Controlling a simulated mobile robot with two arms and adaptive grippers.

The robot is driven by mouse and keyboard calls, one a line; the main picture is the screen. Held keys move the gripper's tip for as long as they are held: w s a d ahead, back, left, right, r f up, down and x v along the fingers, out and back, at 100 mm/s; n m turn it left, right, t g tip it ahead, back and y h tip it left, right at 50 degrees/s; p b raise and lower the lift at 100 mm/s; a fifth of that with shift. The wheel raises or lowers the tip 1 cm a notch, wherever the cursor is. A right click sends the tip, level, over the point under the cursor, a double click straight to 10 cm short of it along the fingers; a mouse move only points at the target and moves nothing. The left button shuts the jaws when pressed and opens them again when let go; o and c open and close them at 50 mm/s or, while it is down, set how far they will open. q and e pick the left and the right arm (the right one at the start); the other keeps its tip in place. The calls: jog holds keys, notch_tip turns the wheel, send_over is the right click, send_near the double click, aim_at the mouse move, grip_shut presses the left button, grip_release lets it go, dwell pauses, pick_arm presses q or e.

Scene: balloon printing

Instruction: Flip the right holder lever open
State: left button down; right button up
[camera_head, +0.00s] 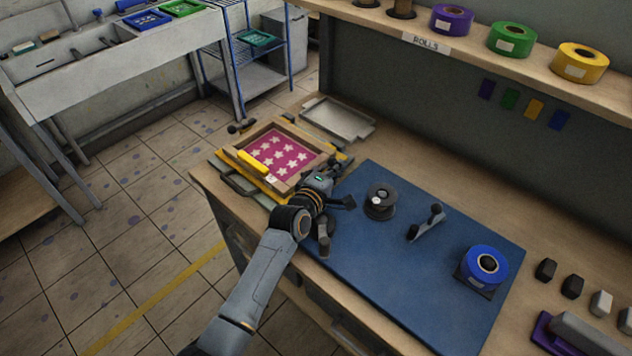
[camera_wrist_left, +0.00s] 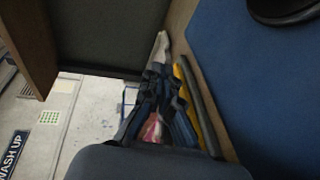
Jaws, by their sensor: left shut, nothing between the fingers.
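The wooden screen frame (camera_head: 300,142) with pink mesh and white stars sits on a yellow-edged base at the left of the bench. A black holder lever (camera_head: 240,127) shows at its back left corner. My left gripper (camera_head: 336,163) is shut and empty at the frame's right corner. Dark parts crowd together there, so the right holder lever cannot be told apart from my fingers, nor can I tell whether they touch. In the left wrist view my fingers (camera_wrist_left: 163,85) point towards the frame; a yellow strip (camera_wrist_left: 195,105) runs beside them. My right gripper is not in view.
A grey tray (camera_head: 338,118) lies behind the frame. The blue mat (camera_head: 370,255) to the right carries a black reel (camera_head: 380,202), a small bracket (camera_head: 427,222) and a blue roll (camera_head: 486,264). A shelf with rolls (camera_head: 452,20) hangs above the bench.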

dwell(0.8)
pick_arm(q)
jog(key=v, duration=1.2)
dwell(0.4)
